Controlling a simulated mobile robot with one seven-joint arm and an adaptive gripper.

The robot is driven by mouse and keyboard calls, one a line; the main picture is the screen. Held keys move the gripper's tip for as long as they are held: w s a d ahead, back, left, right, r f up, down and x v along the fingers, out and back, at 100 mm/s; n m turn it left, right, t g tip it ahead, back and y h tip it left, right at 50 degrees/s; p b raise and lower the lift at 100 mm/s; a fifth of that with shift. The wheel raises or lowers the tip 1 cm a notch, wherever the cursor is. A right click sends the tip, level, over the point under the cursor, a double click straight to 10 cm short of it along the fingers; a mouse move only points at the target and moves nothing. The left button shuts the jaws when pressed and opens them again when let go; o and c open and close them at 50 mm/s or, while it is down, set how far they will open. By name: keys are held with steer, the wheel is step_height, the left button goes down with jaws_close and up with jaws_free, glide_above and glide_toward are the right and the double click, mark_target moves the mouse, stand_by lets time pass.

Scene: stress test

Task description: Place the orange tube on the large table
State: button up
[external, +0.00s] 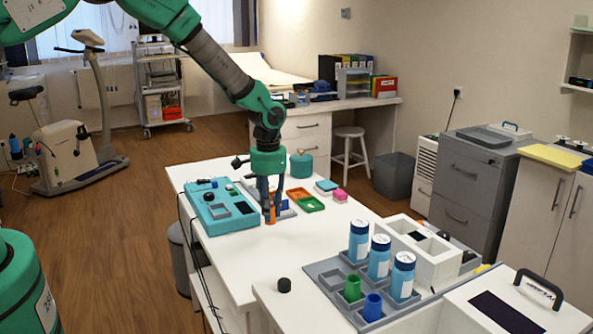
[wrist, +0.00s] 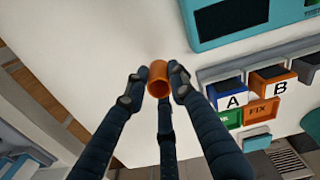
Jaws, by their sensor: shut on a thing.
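The orange tube (external: 271,215) is between my fingertips, low over the white table (external: 235,262). The wrist view shows the tube (wrist: 158,72) open end toward the camera, with dark fingers closed around it. My gripper (external: 269,208) points straight down and is shut on the tube. I cannot tell whether the tube's lower end touches the tabletop. Its lower part is hidden in the wrist view.
A teal device (external: 222,208) stands left of my gripper. The tabletop in front is clear.

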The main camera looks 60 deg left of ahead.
steer(key=shift+f+b, duration=0.45)
steer(key=shift+f, duration=1.35)
steer(key=shift+f, duration=0.1)
steer(key=o, duration=0.9)
steer(key=shift+o, duration=0.2)
step_height(320, 180, up, 12)
steer(key=p, duration=0.2)
steer(key=shift+r, duration=0.25)
